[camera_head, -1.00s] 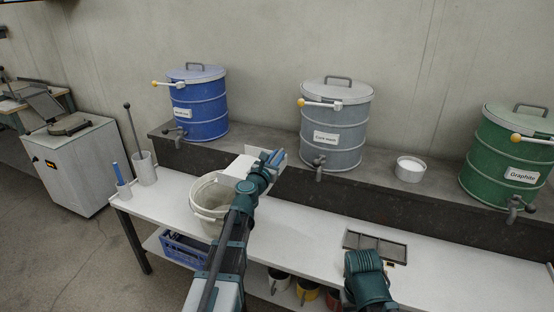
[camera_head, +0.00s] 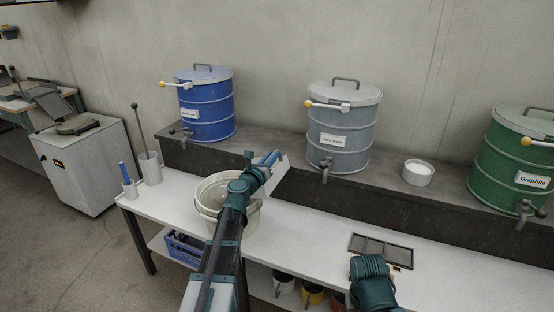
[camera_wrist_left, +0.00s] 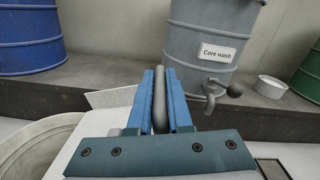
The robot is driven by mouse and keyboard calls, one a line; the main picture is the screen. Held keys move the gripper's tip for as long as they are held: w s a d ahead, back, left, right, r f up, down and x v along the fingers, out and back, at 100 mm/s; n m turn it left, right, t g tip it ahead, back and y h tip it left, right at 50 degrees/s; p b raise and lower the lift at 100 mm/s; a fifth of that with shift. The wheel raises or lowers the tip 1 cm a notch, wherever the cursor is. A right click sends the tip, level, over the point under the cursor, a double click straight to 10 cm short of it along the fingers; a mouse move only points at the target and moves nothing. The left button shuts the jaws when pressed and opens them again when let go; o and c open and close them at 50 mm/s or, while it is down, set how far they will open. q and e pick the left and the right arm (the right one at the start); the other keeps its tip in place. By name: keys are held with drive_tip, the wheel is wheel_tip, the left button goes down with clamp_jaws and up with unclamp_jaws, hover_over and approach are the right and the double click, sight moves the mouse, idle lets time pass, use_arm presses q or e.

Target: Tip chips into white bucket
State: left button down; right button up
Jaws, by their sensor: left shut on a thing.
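My left gripper (camera_head: 270,159) is shut on the grey handle (camera_wrist_left: 160,102) of a white scoop (camera_head: 279,175). The gripper and scoop are at the right of the white bucket (camera_head: 247,222), above the table, and the scoop looks tilted. In the left wrist view, part of the scoop shows left of the blue fingers, and the bucket rim (camera_wrist_left: 30,146) is at lower left. My left arm covers part of the bucket's mouth. I cannot make out chips in the scoop or bucket. Of my right arm only a dark teal link shows; its gripper is out of view.
Blue (camera_head: 207,105), grey "Core wash" (camera_head: 342,120) and green "Graphite" (camera_head: 512,150) drums stand on a dark ledge behind. A small white bowl (camera_head: 418,178) is between grey and green. A dark-framed tray (camera_head: 381,250) lies on the white table (camera_head: 310,232). Holders with rods stand left.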

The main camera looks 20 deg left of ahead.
use_arm(q)
drive_tip(key=a+r+n+p, duration=0.2)
drive_tip(key=a+n, duration=0.2)
drive_tip(key=a, duration=0.2)
drive_tip(key=w+a+r+n+p, duration=0.1)
drive_tip(key=a+r+n+p, duration=0.1)
drive_tip(key=a, duration=0.5)
drive_tip(key=shift+a+r+n+p, duration=0.2)
drive_tip(key=shift+r+n+p, duration=0.3)
drive_tip(key=shift+n, duration=0.7)
drive_tip(key=shift+r, duration=0.1)
idle(0.4)
drive_tip(key=d+r+m+p, duration=0.3)
drive_tip(key=d+m, duration=0.1)
drive_tip(key=d, duration=0.5)
drive_tip(key=shift+s+d+r+m, duration=0.15)
drive_tip(key=shift+s+r+m, duration=0.2)
drive_tip(key=shift+r+m, duration=0.05)
idle(0.5)
